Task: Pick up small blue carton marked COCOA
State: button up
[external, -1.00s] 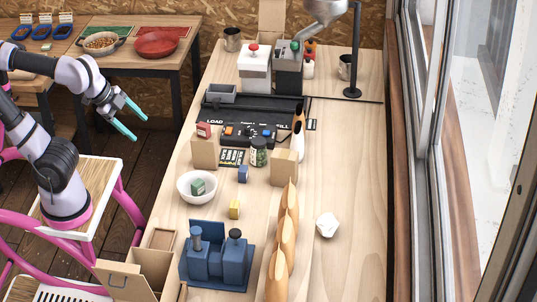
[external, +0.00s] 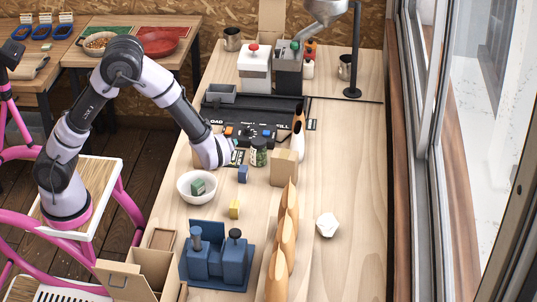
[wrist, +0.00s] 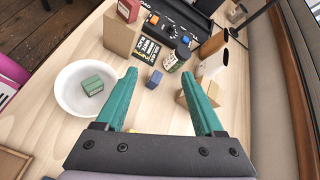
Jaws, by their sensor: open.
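The small blue carton (external: 243,174) stands on the wooden table, just right of the white bowl. In the wrist view the blue carton (wrist: 154,79) shows between the tips of the two teal fingers, farther off than they are; its marking is too small to read. My gripper (wrist: 159,74) is open and empty, with clear space between its fingers. In the external view my arm reaches over the table's left edge, with the hand above and left of the carton; the fingers there are hard to make out.
The white bowl (external: 183,184) with a green carton (external: 198,187) lies left of the blue carton. A yellow carton (external: 234,209) is in front. A black label card (wrist: 147,50) lies behind.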

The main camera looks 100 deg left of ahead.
aim_at(244, 168)
jog(key=w+a+f+m, duration=0.1)
jog(key=f+m, duration=0.1)
jog(key=f, duration=0.3)
jog(key=w+a+f+m+t+y, duration=0.1)
jog(key=a+f, duration=0.1)
jog(key=f, duration=0.3)
jog(key=w+a+f+m+y, duration=0.1)
jog(key=a+f+m, duration=0.1)
jog(key=f, duration=0.3)
jog(key=shift+w+a+f+m, duration=0.1)
jog(key=shift+f+m, duration=0.2)
jog(key=shift+a+f, duration=0.2)
jog(key=x, duration=0.4)
jog(key=shift+a+f, duration=0.1)
jog(key=shift+a, duration=0.2)
jog(key=x, duration=0.5)
jog(key=shift+w+a+f, duration=0.1)
jog(key=shift+a+f, duration=0.2)
jog(key=shift+f, duration=0.05)
grip_shut()
